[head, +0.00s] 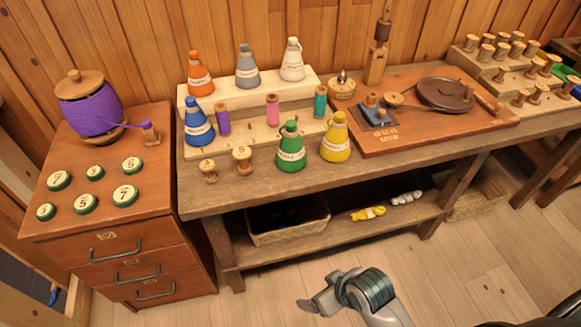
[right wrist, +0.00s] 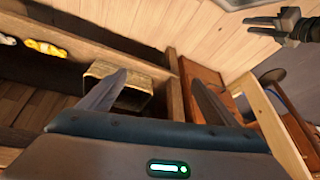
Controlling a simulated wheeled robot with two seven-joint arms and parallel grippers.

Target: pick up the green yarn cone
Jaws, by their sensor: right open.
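The green yarn cone (head: 290,149) stands upright at the front edge of the workbench in the head view, with a pale label band. A yellow cone (head: 336,138) stands close to its right. My right gripper (head: 318,294) is low in front of the bench, over the floor, well apart from the green cone. In the right wrist view its two fingers (right wrist: 157,95) are spread with nothing between them. The green cone does not show in that view. What looks like my left gripper (right wrist: 268,22) shows small at the top right there; its jaw opening is unclear.
Behind the cone are pink (head: 272,111) and teal (head: 320,101) spools. A wooden spool (head: 242,160) stands to its left and a blue cone (head: 197,124) farther left. Below the bench top, a shelf (head: 345,230) holds a basket (head: 262,237) and yarn skeins.

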